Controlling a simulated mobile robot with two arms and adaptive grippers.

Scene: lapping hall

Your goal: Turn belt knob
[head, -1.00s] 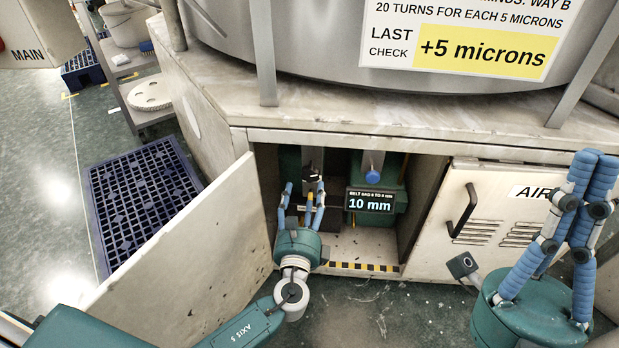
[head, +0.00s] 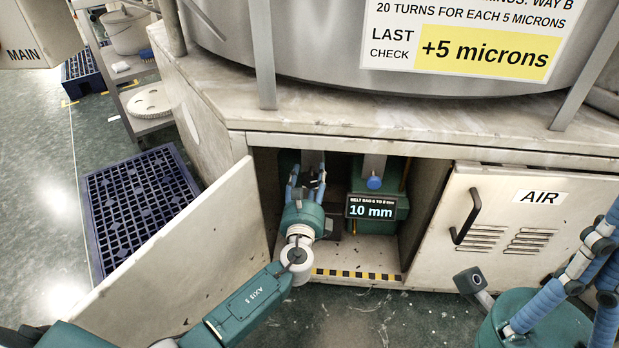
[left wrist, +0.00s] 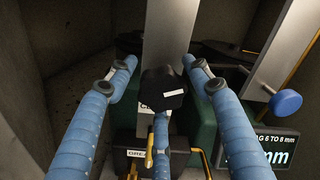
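My left gripper (head: 307,180) reaches into the open cabinet under the machine. Its fingers are spread and apart. In the left wrist view, a black knob (left wrist: 163,88) with a white mark sits between the open fingers (left wrist: 160,85), with gaps at both sides; a third finger is below it. The knob's label is mostly hidden. A blue round knob (head: 374,183) is to the right, above a display (head: 371,207) reading belt sag 6 to 8 mm, 10 mm. The blue knob also shows in the left wrist view (left wrist: 285,102). My right gripper (head: 600,265) is cut off at the right edge.
The open cabinet door (head: 175,265) stands left of my left arm. A closed AIR door (head: 515,230) with a black handle is at the right. A striped sill (head: 355,274) edges the opening. A yellow lever (left wrist: 149,150) is low in front. A blue grid pallet (head: 140,200) lies left.

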